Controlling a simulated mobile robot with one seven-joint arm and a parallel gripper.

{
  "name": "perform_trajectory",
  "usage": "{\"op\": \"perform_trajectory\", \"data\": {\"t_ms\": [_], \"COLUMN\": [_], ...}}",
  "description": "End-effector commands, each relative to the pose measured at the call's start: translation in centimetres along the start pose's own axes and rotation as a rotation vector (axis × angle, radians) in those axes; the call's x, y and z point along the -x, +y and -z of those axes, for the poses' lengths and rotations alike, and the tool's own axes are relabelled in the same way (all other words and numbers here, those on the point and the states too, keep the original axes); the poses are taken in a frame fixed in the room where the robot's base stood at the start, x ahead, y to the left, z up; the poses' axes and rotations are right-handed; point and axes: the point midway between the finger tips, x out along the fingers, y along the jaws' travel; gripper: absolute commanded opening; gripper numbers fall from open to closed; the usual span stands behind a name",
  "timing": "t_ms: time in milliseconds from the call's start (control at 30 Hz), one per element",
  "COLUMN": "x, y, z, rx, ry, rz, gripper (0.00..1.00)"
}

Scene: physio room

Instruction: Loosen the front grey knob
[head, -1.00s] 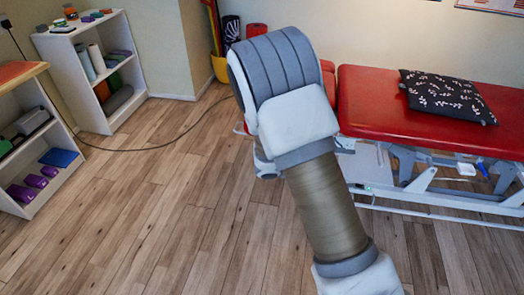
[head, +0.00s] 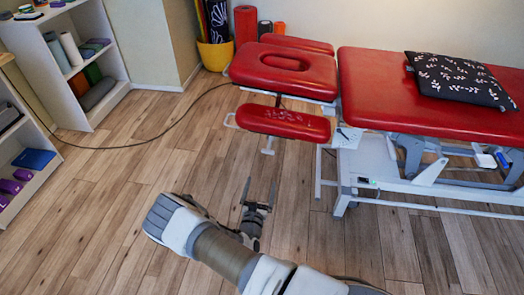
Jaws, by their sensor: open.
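The red treatment table has a headrest section (head: 285,68) with a face hole and a separate front armrest pad (head: 284,123). A small light grey knob-like part (head: 268,151) hangs below the front pad on a short stem. It is too small to tell its exact shape. My gripper (head: 260,190) is low in front of the pad, with its two dark fingers spread apart and nothing between them. The fingertips are below the grey part in the picture and apart from it.
The table's white metal frame (head: 352,185) stands to the right. A black cable (head: 150,146) crosses the floor. White shelves (head: 85,60) stand at the left. The wooden floor between is clear.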

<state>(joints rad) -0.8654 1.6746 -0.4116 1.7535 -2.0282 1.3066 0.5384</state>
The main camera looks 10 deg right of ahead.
Motion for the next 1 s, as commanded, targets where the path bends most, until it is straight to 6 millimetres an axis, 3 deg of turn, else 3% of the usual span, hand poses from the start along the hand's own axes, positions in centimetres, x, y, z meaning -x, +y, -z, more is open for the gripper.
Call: {"op": "perform_trajectory", "data": {"t_ms": [167, 700, 1000], "x": [-1.2, -12.5, -16.7], "y": [0.1, 0.0, 0.1], "z": [0.4, 0.6, 0.4], "rx": [0.004, 0.002, 0.004], "ry": [0.001, -0.001, 0.001], "rz": [-0.01, -0.006, -0.007], "gripper": [0.97, 0.97, 0.97]}}
